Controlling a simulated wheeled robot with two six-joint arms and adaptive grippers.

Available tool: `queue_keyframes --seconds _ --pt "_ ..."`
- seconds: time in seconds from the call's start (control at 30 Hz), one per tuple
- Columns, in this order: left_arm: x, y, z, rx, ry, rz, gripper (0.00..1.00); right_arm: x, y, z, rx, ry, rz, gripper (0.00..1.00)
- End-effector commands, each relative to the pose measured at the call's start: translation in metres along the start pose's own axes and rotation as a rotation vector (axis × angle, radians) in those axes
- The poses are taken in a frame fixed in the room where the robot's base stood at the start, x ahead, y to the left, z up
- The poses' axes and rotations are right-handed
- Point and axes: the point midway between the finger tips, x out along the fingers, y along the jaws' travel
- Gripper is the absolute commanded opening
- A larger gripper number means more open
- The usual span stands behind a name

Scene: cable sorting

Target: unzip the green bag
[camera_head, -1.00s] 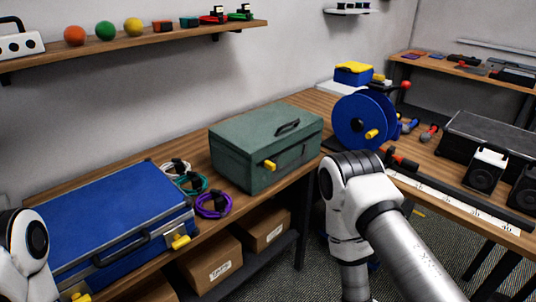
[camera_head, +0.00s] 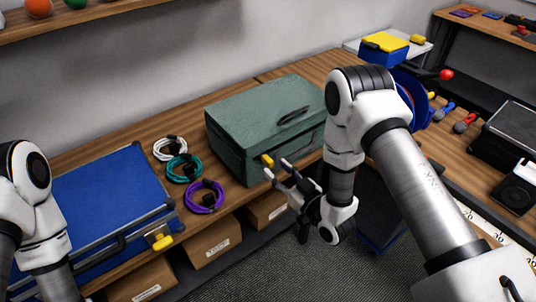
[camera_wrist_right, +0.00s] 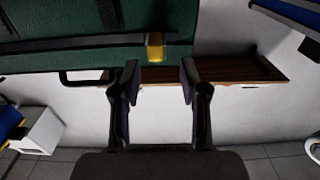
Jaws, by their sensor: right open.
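The green bag (camera_head: 245,118) stands closed on the wooden bench, with a dark handle and a yellow zip pull (camera_head: 267,160) at its front lower edge. My right gripper (camera_head: 278,170) is open and empty, its fingertips right by the yellow pull. In the right wrist view the yellow pull (camera_wrist_right: 155,46) hangs on the dark zip line of the green bag (camera_wrist_right: 60,58). It is just beyond and between the two open fingers (camera_wrist_right: 159,80), apart from both. My left arm is at the left edge; its gripper is out of frame.
A blue case (camera_head: 110,195) with a yellow tab lies left on the bench. White, teal and purple cable coils (camera_head: 205,197) lie between case and bag. Cardboard boxes (camera_head: 212,244) stand on the shelf below. A blue reel (camera_head: 412,90) is right of the bag, partly behind my arm.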

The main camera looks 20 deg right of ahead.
Motion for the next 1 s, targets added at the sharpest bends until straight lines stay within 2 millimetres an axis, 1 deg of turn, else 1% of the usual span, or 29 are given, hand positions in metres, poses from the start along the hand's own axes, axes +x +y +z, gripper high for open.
queue_keyframes --seconds 0.03,0.1,0.23,0.33,0.53,0.57,0.6,0.67,0.7,0.87,1.0 --pt "-0.006 0.000 0.000 0.001 0.001 0.000 0.40 0.011 0.000 -0.003 -0.004 0.002 -0.002 0.44" --pt "-0.009 0.000 0.000 0.001 0.001 0.000 0.40 0.025 -0.001 -0.003 -0.003 0.002 -0.002 0.44" --pt "-0.013 0.000 -0.001 0.001 0.001 0.000 0.40 0.044 0.000 -0.002 -0.002 0.000 -0.001 0.44" --pt "-0.014 0.000 -0.001 0.001 0.001 0.000 0.40 0.051 0.000 0.000 0.000 0.000 0.001 0.44" --pt "-0.013 0.000 0.000 0.001 0.001 0.000 0.40 0.051 0.000 0.001 0.000 -0.002 0.001 0.44" --pt "-0.013 0.000 0.000 0.001 0.001 0.000 0.40 0.051 0.000 0.001 0.000 -0.002 0.001 0.37" --pt "-0.013 0.000 0.000 0.001 0.001 0.000 0.40 0.051 0.000 0.001 0.000 -0.002 0.001 0.23" --pt "-0.013 0.000 -0.001 0.001 0.001 0.000 0.40 0.051 0.000 0.001 0.000 -0.002 0.001 0.01" --pt "-0.013 0.000 -0.001 0.001 0.001 0.000 0.40 0.051 0.000 0.001 0.000 -0.002 0.001 0.00" --pt "-0.013 0.000 -0.001 0.001 0.001 0.000 0.40 0.051 0.001 0.001 0.000 -0.002 0.002 0.00" --pt "-0.011 0.000 -0.001 0.001 0.001 0.000 0.40 0.051 0.008 0.002 0.000 -0.002 0.003 0.00"
